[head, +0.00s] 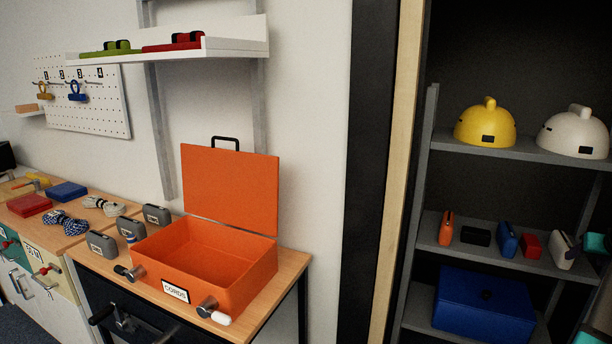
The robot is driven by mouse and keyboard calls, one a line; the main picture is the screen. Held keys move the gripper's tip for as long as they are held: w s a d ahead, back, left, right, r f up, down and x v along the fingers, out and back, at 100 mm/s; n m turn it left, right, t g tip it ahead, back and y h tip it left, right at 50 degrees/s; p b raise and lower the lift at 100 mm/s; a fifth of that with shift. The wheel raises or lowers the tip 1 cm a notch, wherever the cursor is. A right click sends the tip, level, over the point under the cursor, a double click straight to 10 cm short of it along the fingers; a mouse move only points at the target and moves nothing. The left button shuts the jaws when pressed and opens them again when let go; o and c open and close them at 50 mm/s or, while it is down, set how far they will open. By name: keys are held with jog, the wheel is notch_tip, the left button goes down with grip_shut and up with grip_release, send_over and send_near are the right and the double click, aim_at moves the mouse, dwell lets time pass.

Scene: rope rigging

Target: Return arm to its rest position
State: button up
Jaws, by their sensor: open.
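My gripper (592,244) shows only in part at the right edge of the head view, as dark and teal pieces in front of the shelf unit. It is open, and nothing shows in it. More of my arm is at the lower right corner, and most of the arm is out of the picture. My gripper is well apart from the open orange case (205,265), which stands empty on the wooden bench with its lid (230,190) raised.
The dark shelf unit (500,150) at right holds a yellow helmet (485,124), a white helmet (573,133), several small devices and a blue box (482,305). Grey blocks and coiled ropes (65,223) lie on the bench at left. A pegboard (85,100) and wall shelf (180,48) hang above.

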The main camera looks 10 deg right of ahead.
jog(key=w+a+f+n+y, duration=0.3)
jog(key=w+a+f+y, duration=0.1)
jog(key=w+a+f, duration=1.6)
jog(key=a+f+n+g+y, duration=0.1)
jog(key=a+f+n+g, duration=0.1)
jog(key=a+f, duration=0.95)
jog(key=a+f+n+g+y, duration=0.1)
jog(key=a+f+g+y, duration=0.1)
jog(key=a+f, duration=0.95)
jog(key=s+a+f+n+g, duration=0.1)
jog(key=s+a+f, duration=0.45)
jog(key=a, duration=0.35)
jog(key=s+a+f+n+g, duration=0.15)
jog(key=s+a+f, duration=0.35)
jog(key=a, duration=0.5)
jog(key=s+a+f+g, duration=0.2)
jog(key=s+a+f, duration=0.2)
jog(key=s+a, duration=0.4)
jog(key=s+a+f+g+h, duration=0.1)
jog(key=s+a+g, duration=0.1)
jog(key=s, duration=0.9)
jog(key=s+a+f+m+g, duration=0.1)
jog(key=s+a+f+g, duration=0.1)
jog(key=s, duration=0.9)
jog(key=shift+a+h, duration=0.4)
jog(key=shift+a, duration=0.15)
